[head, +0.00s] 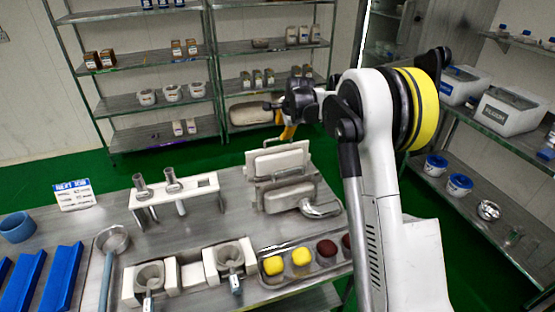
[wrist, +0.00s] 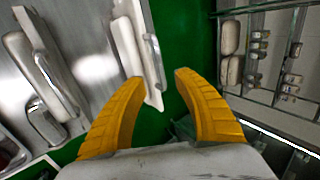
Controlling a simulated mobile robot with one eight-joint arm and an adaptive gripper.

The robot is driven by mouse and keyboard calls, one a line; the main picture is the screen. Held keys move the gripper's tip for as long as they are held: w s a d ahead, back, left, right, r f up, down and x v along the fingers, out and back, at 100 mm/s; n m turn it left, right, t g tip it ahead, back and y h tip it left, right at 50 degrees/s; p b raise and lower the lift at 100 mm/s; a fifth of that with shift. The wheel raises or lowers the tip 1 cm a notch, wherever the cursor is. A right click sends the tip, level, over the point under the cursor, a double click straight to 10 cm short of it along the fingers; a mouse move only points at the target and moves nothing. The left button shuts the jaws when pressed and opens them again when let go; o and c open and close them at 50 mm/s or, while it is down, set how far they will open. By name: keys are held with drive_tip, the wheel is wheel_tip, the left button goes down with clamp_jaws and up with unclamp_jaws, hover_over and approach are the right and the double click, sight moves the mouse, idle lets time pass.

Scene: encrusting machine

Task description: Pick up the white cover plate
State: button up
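I cannot tell which one is the cover plate. In the head view one yellow finger shows beyond this plate.
A tray (head: 262,283) with yellow and dark red round pieces lies in front of the plates. A white stand (head: 150,217) with metal tubes is to the left. Shelves (head: 150,102) stand across the green floor (head: 120,175), which is open behind the table.

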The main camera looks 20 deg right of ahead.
sight(278, 139)
drive_tip(key=b+x, duration=0.1)
drive_tip(key=x, duration=0.8)
drive_tip(key=shift+f+b, duration=0.15)
drive_tip(key=shift+b, duration=0.25)
clamp_jaws()
